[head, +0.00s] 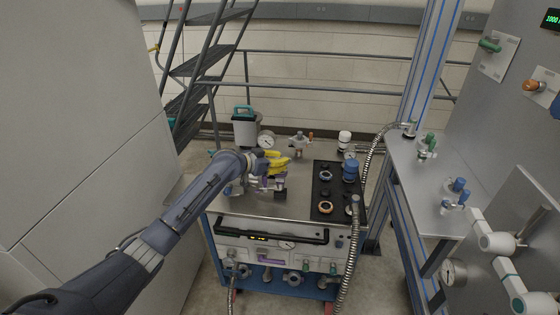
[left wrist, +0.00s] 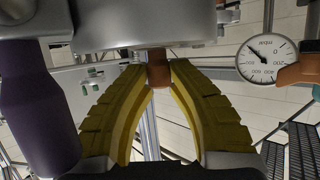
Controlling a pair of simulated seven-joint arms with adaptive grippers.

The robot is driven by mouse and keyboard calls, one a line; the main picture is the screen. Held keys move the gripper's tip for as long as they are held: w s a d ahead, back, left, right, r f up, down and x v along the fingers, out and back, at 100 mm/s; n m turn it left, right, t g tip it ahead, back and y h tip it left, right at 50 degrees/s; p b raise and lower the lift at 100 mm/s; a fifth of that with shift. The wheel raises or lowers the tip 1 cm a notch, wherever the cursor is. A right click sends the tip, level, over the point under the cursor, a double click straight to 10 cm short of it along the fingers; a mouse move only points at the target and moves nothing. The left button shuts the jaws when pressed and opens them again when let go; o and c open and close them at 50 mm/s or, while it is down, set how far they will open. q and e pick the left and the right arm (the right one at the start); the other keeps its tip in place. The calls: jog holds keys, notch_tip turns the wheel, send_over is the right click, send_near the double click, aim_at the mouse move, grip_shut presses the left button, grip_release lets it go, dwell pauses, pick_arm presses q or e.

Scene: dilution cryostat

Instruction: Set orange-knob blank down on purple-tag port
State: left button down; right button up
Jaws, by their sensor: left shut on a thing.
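My left gripper (head: 278,162) has yellow fingers and reaches over the left part of the cart's steel top. In the left wrist view its fingers (left wrist: 158,75) are shut on a small orange-brown knob (left wrist: 158,68). The knob adjoins a grey round body (left wrist: 145,22) at the top of that view, which looks like the blank. In the head view I cannot make out the blank near the fingers. A purple label (head: 270,258) shows on the cart's front panel; I cannot tell which port bears the purple tag. My right gripper is not in view.
A black panel (head: 337,203) with round ports and a blue fitting (head: 350,170) lies on the cart's right. A teal-handled canister (head: 245,128) and a gauge (head: 266,140) stand behind the gripper. A corrugated hose (head: 352,245) runs down the cart's right side.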

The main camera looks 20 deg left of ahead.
pick_arm(q)
jog(key=shift+f, duration=0.1)
jog(key=c, duration=1.2)
grip_release()
jog(key=v, duration=1.2)
notch_tip(320, 180, up, 7)
jog(key=shift+f, duration=0.15)
